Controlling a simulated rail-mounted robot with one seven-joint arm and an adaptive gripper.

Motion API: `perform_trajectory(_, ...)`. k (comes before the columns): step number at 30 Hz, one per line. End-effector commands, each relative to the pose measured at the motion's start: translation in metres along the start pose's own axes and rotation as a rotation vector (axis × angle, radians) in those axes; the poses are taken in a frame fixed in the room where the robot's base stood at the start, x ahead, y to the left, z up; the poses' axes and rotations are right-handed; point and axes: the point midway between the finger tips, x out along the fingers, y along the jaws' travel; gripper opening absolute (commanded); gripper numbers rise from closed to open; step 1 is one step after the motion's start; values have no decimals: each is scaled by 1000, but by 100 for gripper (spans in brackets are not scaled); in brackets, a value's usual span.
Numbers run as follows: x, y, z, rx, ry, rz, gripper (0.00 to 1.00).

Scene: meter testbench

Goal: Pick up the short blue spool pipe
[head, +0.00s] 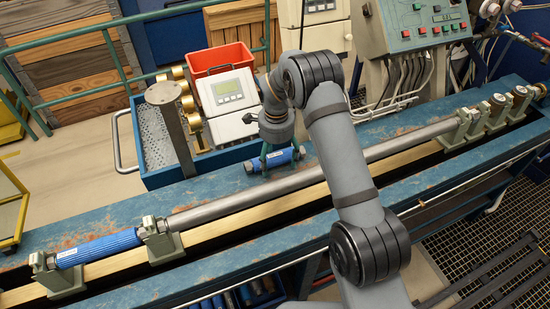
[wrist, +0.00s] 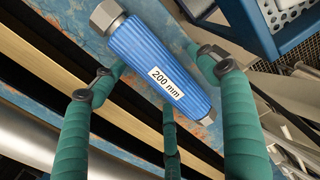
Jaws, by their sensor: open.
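In the wrist view the ribbed blue spool pipe (wrist: 143,48) has a metal end fitting and a white label reading "200 mm". My gripper (head: 268,156) is above it, green fingers pointing down on either side. In the wrist view my gripper (wrist: 161,82) has its fingers spread apart around the spool, and visible gaps separate them from it. In the head view my arm and fingers hide part of the spool.
A longer blue pipe (head: 98,247) sits in clamps at the bench's left end, in line with a long grey pipe (head: 235,203) along the front. The blue tray (head: 165,180), holding a meter box (head: 230,92), stands close behind the spool. A red bin (head: 218,58) is farther back.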

Motion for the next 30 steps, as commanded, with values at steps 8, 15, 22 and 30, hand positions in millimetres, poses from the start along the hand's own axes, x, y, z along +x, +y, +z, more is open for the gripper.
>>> perform_trajectory(8,0,0,0,0,0,0,60)
perform_trajectory(15,0,0,0,0,0,0,46)
perform_trajectory(22,0,0,0,0,0,1,33)
perform_trajectory(30,0,0,0,0,0,1,17)
